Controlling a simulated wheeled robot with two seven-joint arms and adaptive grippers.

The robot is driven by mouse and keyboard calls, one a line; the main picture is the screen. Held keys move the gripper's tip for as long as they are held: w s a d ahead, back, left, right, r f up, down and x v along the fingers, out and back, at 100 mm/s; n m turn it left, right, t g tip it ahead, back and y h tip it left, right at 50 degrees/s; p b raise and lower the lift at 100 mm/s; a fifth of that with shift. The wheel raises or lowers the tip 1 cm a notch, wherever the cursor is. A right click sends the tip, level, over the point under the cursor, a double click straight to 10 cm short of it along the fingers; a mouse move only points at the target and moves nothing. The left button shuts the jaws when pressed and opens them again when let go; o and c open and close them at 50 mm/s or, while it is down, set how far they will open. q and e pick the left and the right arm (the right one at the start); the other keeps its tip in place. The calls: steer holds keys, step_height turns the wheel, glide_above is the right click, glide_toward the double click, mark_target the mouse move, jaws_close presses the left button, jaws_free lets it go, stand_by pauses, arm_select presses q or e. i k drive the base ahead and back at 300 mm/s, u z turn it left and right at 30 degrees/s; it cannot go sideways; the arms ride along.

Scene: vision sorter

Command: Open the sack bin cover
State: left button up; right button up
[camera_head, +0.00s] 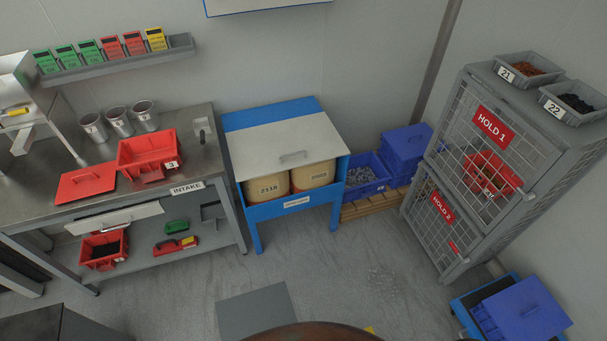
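The sack bin (273,210) is a blue-framed stand against the back wall, in the middle of the head view. Two tan sacks (268,187) with printed labels show below the cover's front edge. Neither of my grippers is in the view.
The intake bench (200,165) with a red bin (150,154) stands left of the sack bin. Blue crates (405,145) sit on a pallet to the right, then a grey mesh cage (470,180). The floor (330,265) in front is mostly clear, with a dark grey mat (258,312).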

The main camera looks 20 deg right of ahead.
mark_target(256, 152)
steer(key=u, duration=0.1)
steer(key=k, duration=0.45)
steer(key=z, duration=1.2)
steer(key=i, duration=1.45)
steer(key=u, duration=0.3)
